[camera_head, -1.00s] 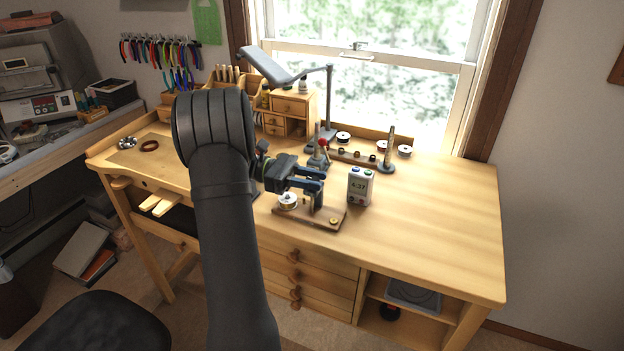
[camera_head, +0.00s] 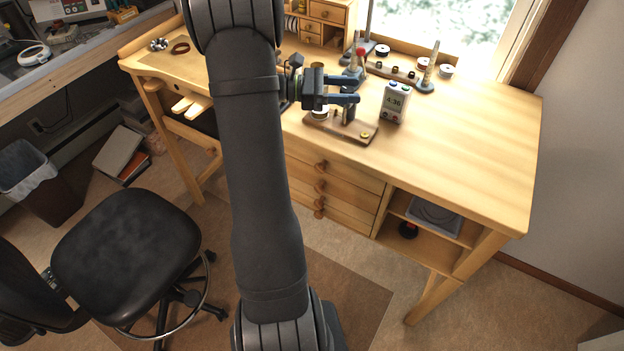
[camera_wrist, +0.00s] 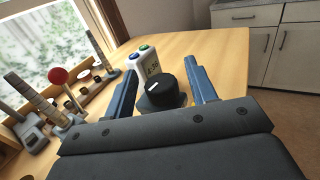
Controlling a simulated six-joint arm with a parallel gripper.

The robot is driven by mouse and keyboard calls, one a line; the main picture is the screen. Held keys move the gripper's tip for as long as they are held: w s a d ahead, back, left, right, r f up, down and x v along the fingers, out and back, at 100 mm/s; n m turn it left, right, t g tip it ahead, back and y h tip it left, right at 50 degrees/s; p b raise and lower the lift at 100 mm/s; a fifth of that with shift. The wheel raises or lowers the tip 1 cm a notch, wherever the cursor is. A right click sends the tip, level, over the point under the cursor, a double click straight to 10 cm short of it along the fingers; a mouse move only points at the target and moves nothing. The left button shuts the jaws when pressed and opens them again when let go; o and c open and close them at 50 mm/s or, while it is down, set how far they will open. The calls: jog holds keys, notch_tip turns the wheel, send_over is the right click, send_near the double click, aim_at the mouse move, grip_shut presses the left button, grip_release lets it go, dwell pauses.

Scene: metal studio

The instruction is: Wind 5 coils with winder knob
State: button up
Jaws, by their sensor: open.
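The winder stands on a wooden base board (camera_head: 330,126) near the bench's front edge, with a pale spool (camera_head: 320,112) at its left end and a dark upright (camera_head: 348,114) near its middle. My gripper (camera_head: 355,91) is open above this upright, its blue fingers pointing right. In the wrist view a round black knob (camera_wrist: 162,94) with a white mark shows between the two open fingers, with a gap on each side. I cannot tell the knob's exact height relative to the fingertips.
A white timer (camera_head: 396,102) showing about 4:36 stands close to the right of the winder. Behind are a wooden rack with rings (camera_head: 397,70), a tapered post (camera_head: 430,68) and small spools (camera_head: 446,71). The bench top (camera_head: 480,120) at right is clear.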

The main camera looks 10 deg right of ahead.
jog(key=n+t, duration=0.3)
jog(key=t, duration=0.2)
jog(key=shift+s+h, duration=0.1)
jog(key=shift+h, duration=0.3)
jog(key=a, duration=1.7)
jog(key=s+d+f+n+t+y, duration=0.1)
jog(key=s+f+n+y, duration=0.2)
jog(key=f+n, duration=0.3)
jog(key=s+d+f+n+t+y, duration=0.1)
jog(key=s+f+n+y, duration=0.3)
jog(key=n, duration=1.1)
jog(key=s+d+f+n+t+y, duration=0.1)
jog(key=s+d+f+n+y, duration=0.2)
jog(key=f+n+y, duration=0.4)
jog(key=s+f+n, duration=0.1)
jog(key=n, duration=0.2)
jog(key=shift+d+f+n+t, duration=0.2)
jog(key=shift+n+t, duration=0.1)
jog(key=shift+n, duration=0.1)
